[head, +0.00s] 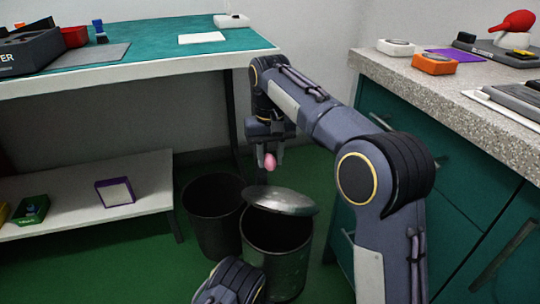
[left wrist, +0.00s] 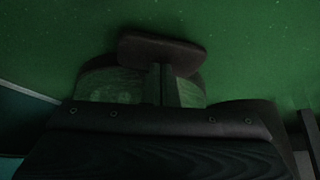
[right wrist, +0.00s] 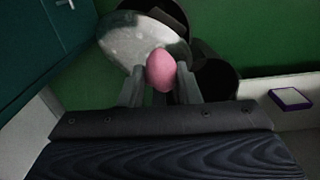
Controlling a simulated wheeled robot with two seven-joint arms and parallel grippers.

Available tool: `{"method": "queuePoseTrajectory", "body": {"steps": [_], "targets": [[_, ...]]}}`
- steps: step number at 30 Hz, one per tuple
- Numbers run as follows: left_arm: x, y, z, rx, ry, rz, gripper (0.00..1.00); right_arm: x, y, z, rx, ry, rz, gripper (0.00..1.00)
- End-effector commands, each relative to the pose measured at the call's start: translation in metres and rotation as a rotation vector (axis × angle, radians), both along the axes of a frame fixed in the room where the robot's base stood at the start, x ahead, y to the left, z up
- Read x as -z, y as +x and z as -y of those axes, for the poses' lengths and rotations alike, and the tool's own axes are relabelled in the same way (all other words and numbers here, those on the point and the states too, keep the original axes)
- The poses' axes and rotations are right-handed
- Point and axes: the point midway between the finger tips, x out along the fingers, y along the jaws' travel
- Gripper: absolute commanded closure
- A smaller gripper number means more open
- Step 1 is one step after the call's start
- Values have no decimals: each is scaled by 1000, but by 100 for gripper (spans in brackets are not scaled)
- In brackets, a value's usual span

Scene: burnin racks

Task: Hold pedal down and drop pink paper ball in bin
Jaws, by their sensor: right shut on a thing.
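The pink paper ball (right wrist: 161,70) is between the fingers of my right gripper (head: 268,154), which is shut on it. In the head view the ball (head: 270,161) hangs above and slightly behind the pedal bin (head: 277,255). The bin's silver lid (head: 282,201) is tilted, with a dark gap below it. In the right wrist view the lid (right wrist: 140,42) lies just beyond the ball. My left gripper (left wrist: 165,85) looks shut and empty, its fingers together at a dark pedal plate (left wrist: 160,48); contact is hard to tell. The head view hides the pedal and left fingertips.
A black open bin (head: 213,215) stands left of the pedal bin. A white low shelf (head: 90,205) is at left, under a green-topped bench (head: 150,58). A stone-topped cabinet (head: 450,92) is at right. Green floor shows between them.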

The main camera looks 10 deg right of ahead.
Motion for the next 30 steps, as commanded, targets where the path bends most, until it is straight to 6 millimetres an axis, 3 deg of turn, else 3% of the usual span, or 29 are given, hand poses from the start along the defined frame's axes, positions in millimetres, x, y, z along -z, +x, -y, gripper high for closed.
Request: {"method": "queuePoseTrajectory", "body": {"steps": [11, 12, 15, 17, 23, 30], "targets": [[15, -2, -2, 0, 6, -6, 100, 1, 0, 0, 0, 0, 0, 91], [14, -2, -2, 0, 6, -6, 100, 1, 0, 0, 0, 0, 0, 65], [14, -3, -2, 0, 6, -7, 100, 1, 0, 0, 0, 0, 0, 52], [14, -3, -2, 0, 6, -7, 100, 1, 0, 0, 0, 0, 0, 45], [14, -3, -3, 0, 7, -8, 100, 0, 0, 0, 0, 0, 0, 43], [14, -3, -3, 0, 7, -9, 100, 0, 0, 0, 0, 0, 0, 12]]}}
